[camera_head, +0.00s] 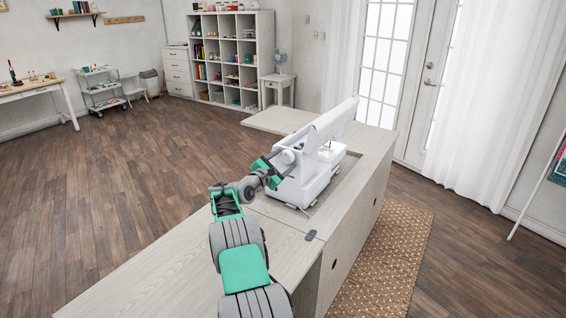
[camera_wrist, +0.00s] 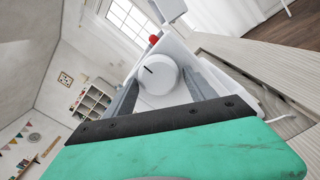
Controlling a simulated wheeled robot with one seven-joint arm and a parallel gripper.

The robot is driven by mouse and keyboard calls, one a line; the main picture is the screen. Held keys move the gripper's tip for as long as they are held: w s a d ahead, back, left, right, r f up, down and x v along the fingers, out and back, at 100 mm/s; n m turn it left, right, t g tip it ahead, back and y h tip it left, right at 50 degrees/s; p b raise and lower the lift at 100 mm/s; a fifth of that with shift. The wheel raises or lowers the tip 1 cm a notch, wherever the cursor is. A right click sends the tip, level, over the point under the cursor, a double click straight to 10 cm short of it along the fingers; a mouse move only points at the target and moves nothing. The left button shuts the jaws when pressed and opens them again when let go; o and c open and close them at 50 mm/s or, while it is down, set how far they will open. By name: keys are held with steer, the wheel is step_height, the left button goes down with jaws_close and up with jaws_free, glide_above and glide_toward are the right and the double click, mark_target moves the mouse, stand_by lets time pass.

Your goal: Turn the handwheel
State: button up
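In the head view the handwheel (camera_head: 287,157) is at the machine's near end, partly hidden by my gripper. My gripper (camera_wrist: 159,77) has its grey fingers spread, one on each side of the wheel. I see no clear grip; whether the fingertips touch the rim cannot be told.
The cabinet top (camera_head: 170,270) reaches toward me, bare on the left. A small dark fitting (camera_head: 311,235) lies near the opening's corner. A red knob (camera_wrist: 154,39) shows beyond the wheel. A patterned rug (camera_head: 385,265) lies right of the cabinet; the wooden floor left is clear.

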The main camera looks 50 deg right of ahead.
steer(key=shift+o, duration=0.8)
steer(key=a, duration=0.7)
steer(key=shift+s+a+b, duration=0.35)
steer(key=shift+a, duration=0.05)
